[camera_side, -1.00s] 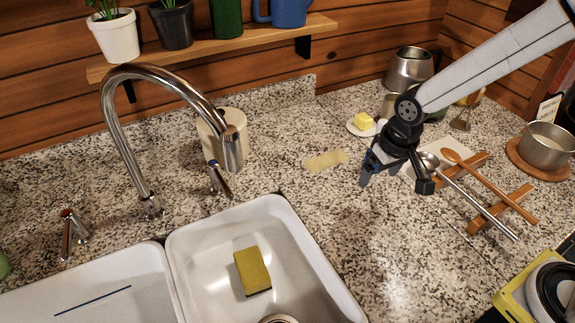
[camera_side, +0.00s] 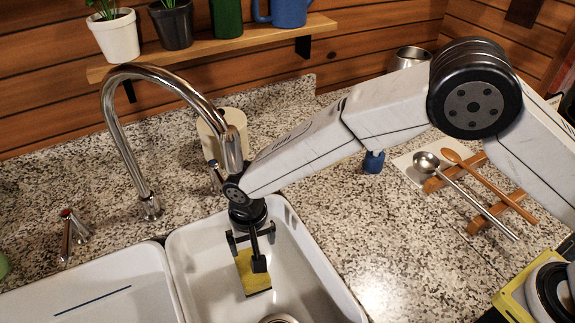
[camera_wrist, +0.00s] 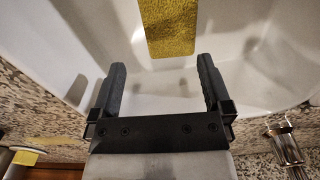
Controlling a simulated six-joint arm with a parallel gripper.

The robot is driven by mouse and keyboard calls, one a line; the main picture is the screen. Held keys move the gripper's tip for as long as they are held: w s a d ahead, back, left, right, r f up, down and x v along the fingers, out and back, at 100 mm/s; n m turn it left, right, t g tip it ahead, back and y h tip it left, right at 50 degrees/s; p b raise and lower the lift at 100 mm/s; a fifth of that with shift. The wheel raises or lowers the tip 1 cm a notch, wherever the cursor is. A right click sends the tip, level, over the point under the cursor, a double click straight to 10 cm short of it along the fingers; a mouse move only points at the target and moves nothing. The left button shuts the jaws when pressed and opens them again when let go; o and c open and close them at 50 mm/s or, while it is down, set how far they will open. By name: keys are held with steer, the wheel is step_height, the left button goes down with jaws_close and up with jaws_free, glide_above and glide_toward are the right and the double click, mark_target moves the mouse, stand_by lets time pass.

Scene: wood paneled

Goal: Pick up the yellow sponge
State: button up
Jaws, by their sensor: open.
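The yellow sponge (camera_side: 252,278) lies flat in the right basin of the white sink. In the wrist view the sponge (camera_wrist: 168,27) is at the top middle, beyond my fingertips and roughly in line with the gap between them. My gripper (camera_side: 250,257) is over the sink and partly covers the sponge's far end in the side view. In the wrist view my gripper (camera_wrist: 159,72) is open, with nothing between its two black fingers. I cannot tell exactly how high the fingers are above the sponge.
The chrome faucet (camera_side: 110,110) curves close beside my wrist. The basin walls (camera_side: 325,268) surround the sponge, with the drain (camera_side: 278,319) at the front. A cream container (camera_side: 225,130) stands behind. A ladle (camera_side: 455,185) and wooden spoon lie at right.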

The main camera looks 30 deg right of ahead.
mark_target(249, 255)
steer(key=shift+s+a+f, duration=0.2)
steer(key=shift+a+f, duration=0.1)
steer(key=shift+a, duration=0.3)
steer(key=shift+f, duration=1.3)
steer(key=shift+f, duration=0.15)
steer(key=shift+a+f, duration=0.1)
steer(key=shift+f, duration=2.35)
steer(key=c, duration=1)
steer(key=shift+c, duration=0.3)
steer(key=shift+r, duration=0.1)
